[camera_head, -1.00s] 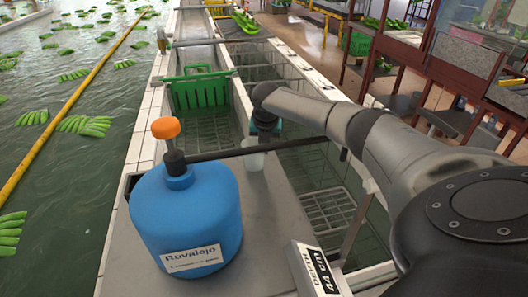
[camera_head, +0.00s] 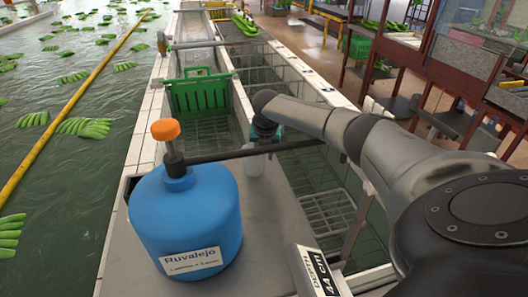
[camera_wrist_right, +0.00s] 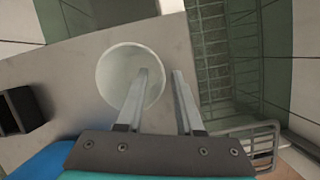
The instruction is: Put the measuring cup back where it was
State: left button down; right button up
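The measuring cup is a whitish cup (camera_head: 254,165) standing on the grey ledge, right of the blue jug, partly hidden behind a dark rod and my right wrist. In the right wrist view the cup (camera_wrist_right: 112,78) is seen from above with its round mouth open and empty. My right gripper (camera_wrist_right: 162,72) is over it, fingers apart. One finger overlaps the cup's mouth and the other is outside its right wall, so the rim lies between them. I cannot tell how deep the fingers reach. In the head view the right gripper (camera_head: 265,138) is mostly hidden. My left gripper is out of view.
A depth sign (camera_head: 318,270) is at the front. Water basins and a green crate (camera_head: 200,93) lie beyond.

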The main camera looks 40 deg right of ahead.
jog(key=p+v, duration=0.2)
jog(key=v, duration=1)
jog(key=shift+r, duration=0.2)
